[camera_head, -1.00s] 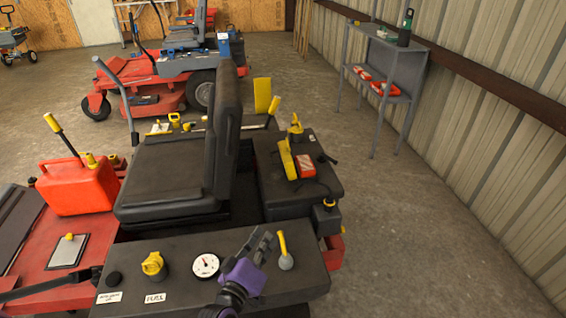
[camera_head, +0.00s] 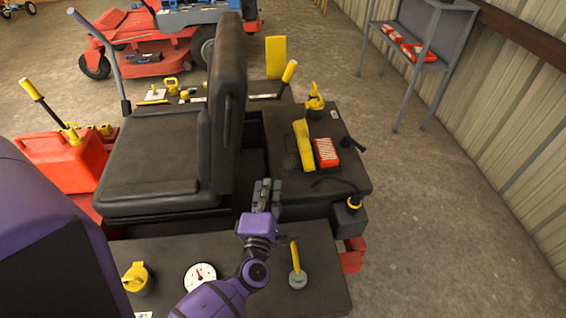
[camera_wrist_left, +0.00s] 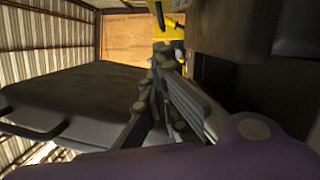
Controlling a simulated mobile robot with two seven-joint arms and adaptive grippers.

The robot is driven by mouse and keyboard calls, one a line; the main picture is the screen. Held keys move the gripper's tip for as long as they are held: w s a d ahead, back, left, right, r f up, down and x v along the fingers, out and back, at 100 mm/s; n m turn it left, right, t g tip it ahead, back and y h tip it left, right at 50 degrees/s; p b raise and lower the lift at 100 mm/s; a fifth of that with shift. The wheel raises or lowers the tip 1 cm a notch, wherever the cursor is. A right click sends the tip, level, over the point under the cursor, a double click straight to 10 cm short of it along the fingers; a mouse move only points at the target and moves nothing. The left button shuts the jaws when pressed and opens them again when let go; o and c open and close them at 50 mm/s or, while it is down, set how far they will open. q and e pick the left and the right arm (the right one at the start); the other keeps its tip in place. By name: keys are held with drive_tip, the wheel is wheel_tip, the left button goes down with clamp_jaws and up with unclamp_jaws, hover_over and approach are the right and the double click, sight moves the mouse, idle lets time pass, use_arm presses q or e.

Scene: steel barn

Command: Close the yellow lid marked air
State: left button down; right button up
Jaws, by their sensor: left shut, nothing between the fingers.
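A long yellow lid (camera_head: 303,145) stands tilted up on the dark right-hand console (camera_head: 350,185), beside a red and white box (camera_head: 326,153). Its marking is too small to read, so I cannot confirm that it says air. A yellow cap (camera_head: 315,98) with a small white label beside it sits farther back on the same console. My left gripper (camera_head: 265,190) is shut and empty, between the seat and the console, nearer to me than the lid and apart from it. In the left wrist view its fingers (camera_wrist_left: 162,55) point toward yellow parts at the top. My right gripper is out of view.
The black seat (camera_head: 160,150) with its tall backrest stands left of the gripper. A yellow-handled lever (camera_head: 296,262), a gauge (camera_head: 200,277) and a yellow cap (camera_head: 137,277) sit on the near panel. A red fuel can (camera_head: 65,160) is at left. Bare floor lies right.

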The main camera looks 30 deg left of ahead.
use_arm(q)
drive_tip(key=x, duration=0.9)
drive_tip(key=shift+w+a+r+p, duration=0.15)
drive_tip(key=shift+w+a+p, duration=0.05)
drive_tip(key=shift+w+p, duration=0.2)
drive_tip(key=shift+w+d+r, duration=0.15)
drive_tip(key=shift+w+d, duration=0.15)
drive_tip(key=shift+d, duration=0.25)
drive_tip(key=shift+w+d+r, duration=0.15)
drive_tip(key=shift+w+d, duration=0.15)
drive_tip(key=shift+d, duration=0.3)
drive_tip(key=shift+w+d+p, duration=0.35)
drive_tip(key=shift+d, duration=0.15)
drive_tip(key=shift+w, duration=0.1)
